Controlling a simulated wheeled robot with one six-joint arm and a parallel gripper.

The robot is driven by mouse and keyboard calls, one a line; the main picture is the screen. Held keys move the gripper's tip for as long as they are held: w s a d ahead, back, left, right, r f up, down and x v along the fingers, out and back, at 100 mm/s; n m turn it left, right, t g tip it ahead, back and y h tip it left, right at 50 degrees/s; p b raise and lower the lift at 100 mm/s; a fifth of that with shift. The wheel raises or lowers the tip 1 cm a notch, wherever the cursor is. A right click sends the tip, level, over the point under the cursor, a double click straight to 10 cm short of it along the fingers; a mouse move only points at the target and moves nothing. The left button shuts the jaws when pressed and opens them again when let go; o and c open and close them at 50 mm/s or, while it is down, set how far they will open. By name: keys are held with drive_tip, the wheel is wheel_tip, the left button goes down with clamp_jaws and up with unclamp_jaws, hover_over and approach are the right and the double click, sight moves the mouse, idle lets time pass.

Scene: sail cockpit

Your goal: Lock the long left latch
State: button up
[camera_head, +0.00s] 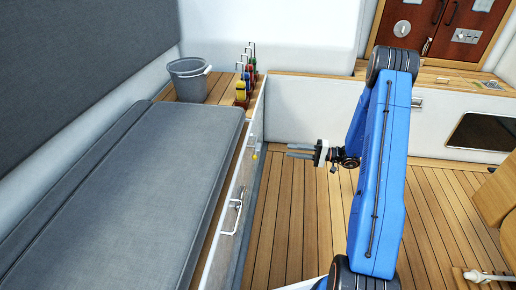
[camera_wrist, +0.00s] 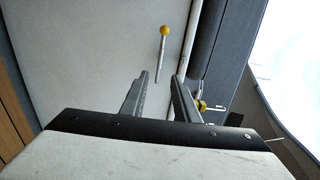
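A long latch (camera_wrist: 162,55), a slim silver rod with a yellow ball end, shows on the pale panel in the wrist view, beyond my fingertips. A second, shorter yellow-knobbed fitting (camera_wrist: 201,105) sits lower right, partly hidden by a finger. In the head view a small yellow knob (camera_head: 255,155) shows on the bench front; I cannot tell which of the two it is. My gripper (camera_wrist: 160,76) is open and empty, its fingers apart from the latch. In the head view my gripper (camera_head: 288,150) points left toward the bench front, above the wooden floor.
A grey cushioned bench (camera_head: 150,190) fills the left. Its front has a white handle (camera_head: 233,212). A grey bucket (camera_head: 189,80) and several coloured winch-handle-like items (camera_head: 246,80) stand at its far end. The plank floor (camera_head: 285,220) between bench and arm is clear.

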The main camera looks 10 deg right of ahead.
sight(258, 146)
drive_tip(key=x, duration=1.6)
drive_tip(key=shift+a, duration=0.25)
clamp_jaws()
